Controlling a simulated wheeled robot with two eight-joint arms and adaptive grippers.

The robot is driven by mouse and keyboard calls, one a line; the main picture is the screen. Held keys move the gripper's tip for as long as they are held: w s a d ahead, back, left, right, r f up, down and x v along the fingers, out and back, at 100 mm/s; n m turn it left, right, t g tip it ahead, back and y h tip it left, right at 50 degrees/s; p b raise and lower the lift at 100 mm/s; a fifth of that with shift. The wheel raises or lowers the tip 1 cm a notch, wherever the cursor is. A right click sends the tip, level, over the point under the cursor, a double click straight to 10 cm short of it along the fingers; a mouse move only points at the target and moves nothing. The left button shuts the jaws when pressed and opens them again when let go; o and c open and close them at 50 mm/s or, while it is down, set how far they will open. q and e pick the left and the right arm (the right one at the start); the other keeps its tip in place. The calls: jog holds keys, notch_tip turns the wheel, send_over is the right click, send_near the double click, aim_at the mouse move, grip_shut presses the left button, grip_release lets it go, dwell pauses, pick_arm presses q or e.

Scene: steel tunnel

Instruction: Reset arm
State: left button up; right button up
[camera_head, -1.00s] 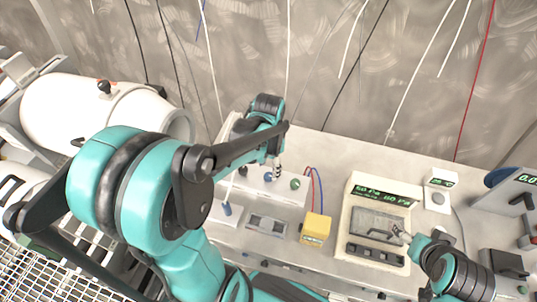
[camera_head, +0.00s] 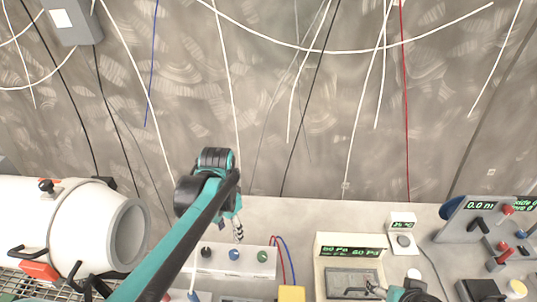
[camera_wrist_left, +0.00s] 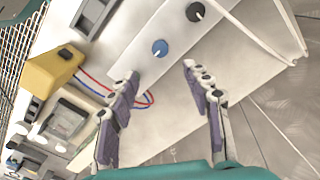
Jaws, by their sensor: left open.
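My left gripper (camera_head: 239,232) is at the end of the teal and black arm that comes in from the lower left. In the head view it appears just above a white control box (camera_head: 220,266) with black, blue and green knobs. In the left wrist view the fingers (camera_wrist_left: 158,78) are spread apart, with nothing between them. The blue knob (camera_wrist_left: 160,48) and black knob (camera_wrist_left: 194,11) show beyond the fingertips. A small part of my right gripper (camera_head: 374,288) shows at the bottom, over the meter panel; its jaw state is unclear.
A white cylinder (camera_head: 70,225) lies at the left. A yellow box (camera_head: 291,293), a meter panel (camera_head: 349,246) with a green display and a small white unit (camera_head: 402,240) are on the bench. A grey instrument (camera_head: 490,225) stands at right. Cables hang along the wall.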

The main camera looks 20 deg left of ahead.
pick_arm(q)
jog(key=s+d+r+n+t, duration=0.1)
jog(key=s+d+n+t, duration=0.3)
jog(key=d+t, duration=0.3)
jog(key=shift+s+d, duration=0.25)
jog(key=shift+s, duration=0.3)
jog(key=shift+r, duration=0.1)
dwell(0.5)
